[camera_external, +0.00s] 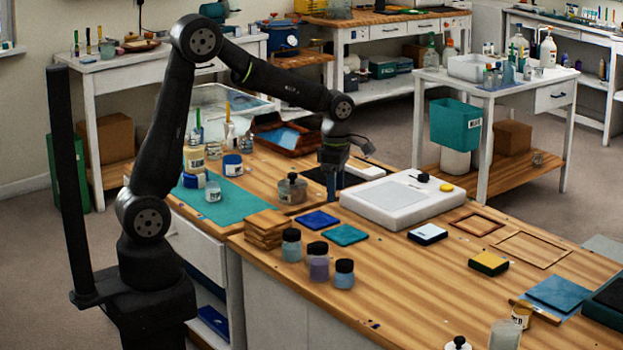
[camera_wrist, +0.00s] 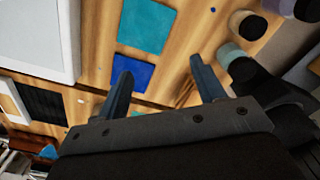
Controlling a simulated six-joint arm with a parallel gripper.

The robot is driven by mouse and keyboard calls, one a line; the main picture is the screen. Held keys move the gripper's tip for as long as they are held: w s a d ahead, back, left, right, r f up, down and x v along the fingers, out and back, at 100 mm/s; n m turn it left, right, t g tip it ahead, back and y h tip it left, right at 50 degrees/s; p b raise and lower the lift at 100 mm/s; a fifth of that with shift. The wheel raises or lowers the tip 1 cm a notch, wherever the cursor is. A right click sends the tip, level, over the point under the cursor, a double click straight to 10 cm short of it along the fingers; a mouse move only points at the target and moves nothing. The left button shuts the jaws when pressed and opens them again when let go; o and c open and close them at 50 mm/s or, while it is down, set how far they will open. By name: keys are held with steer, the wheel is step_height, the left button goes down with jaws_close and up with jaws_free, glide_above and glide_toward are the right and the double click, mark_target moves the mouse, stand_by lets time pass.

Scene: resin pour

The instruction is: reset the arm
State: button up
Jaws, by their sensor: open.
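My gripper (camera_external: 331,184) points down over the wooden worktop (camera_external: 400,275), to the left of a white flat device (camera_external: 402,202). In the wrist view my gripper (camera_wrist: 163,82) shows two blue-grey fingers spread well apart with nothing between them. A blue square (camera_wrist: 132,73) lies on the worktop beneath and near the fingers, and a teal square (camera_wrist: 146,25) lies beyond it. The blue square (camera_external: 318,220) and teal square (camera_external: 346,235) also show in the external view, in front of the gripper. The fingertips are partly hard to make out in the external view.
Several dark-lidded jars (camera_external: 318,262) stand near the front edge beside stacked wooden pieces (camera_external: 266,228). A glass pot (camera_external: 292,190) stands left of my gripper. A brown tray (camera_external: 285,137) with blue contents is behind. Bare worktop lies right of the jars.

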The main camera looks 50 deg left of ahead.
steer(key=s+d+m, duration=0.3)
steer(key=d+m, duration=0.2)
steer(key=d, duration=1.1)
steer(key=shift+f, duration=0.3)
steer(key=shift+a, duration=0.15)
steer(key=w+a+n, duration=0.3)
steer(key=a+n, duration=0.3)
steer(key=a, duration=1.4)
steer(key=shift+r, duration=0.35)
steer(key=shift+d, duration=0.1)
